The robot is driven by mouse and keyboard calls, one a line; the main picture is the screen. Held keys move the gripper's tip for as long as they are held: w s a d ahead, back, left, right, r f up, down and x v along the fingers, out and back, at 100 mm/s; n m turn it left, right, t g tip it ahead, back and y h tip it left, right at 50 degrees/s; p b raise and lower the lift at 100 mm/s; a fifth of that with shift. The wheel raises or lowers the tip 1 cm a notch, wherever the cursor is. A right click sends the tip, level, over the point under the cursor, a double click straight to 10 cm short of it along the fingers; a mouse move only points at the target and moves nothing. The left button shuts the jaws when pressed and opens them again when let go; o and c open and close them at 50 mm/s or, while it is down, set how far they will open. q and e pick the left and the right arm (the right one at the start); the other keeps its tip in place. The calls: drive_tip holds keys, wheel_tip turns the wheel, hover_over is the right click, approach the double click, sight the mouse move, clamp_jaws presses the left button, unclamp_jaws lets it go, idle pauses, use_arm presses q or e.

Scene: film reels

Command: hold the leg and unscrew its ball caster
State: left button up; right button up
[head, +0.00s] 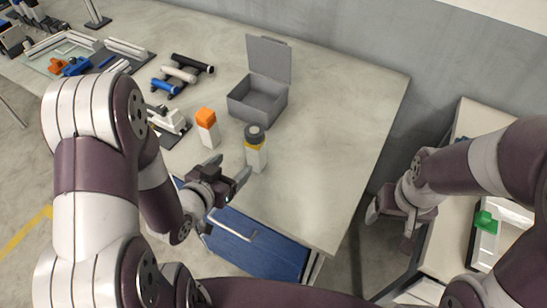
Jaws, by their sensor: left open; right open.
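A white upright leg (256,159) with a yellow band stands near the front edge of the table. A dark grey round cap, which looks like the ball caster (255,133), sits on its top. My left gripper (232,168) is open just in front of the leg and to its left, with its fingers pointing toward it. I see nothing between the fingers, and whether a finger touches the leg is hard to tell. My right gripper (390,228) is open and empty off the table's right edge, far from the leg.
A white block with an orange top (206,117) stands left of the leg. Behind is an open grey box (258,104). Rollers (180,74) and a white device (168,119) lie further left. The table (325,130) is clear on the right. A green item (486,221) sits at far right.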

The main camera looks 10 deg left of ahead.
sight(252, 149)
use_arm(q)
drive_tip(key=p+x, duration=0.1)
drive_tip(key=x, duration=1.2)
drive_tip(key=shift+s, duration=0.1)
drive_tip(key=c, duration=1.2)
drive_tip(key=shift+c, duration=0.2)
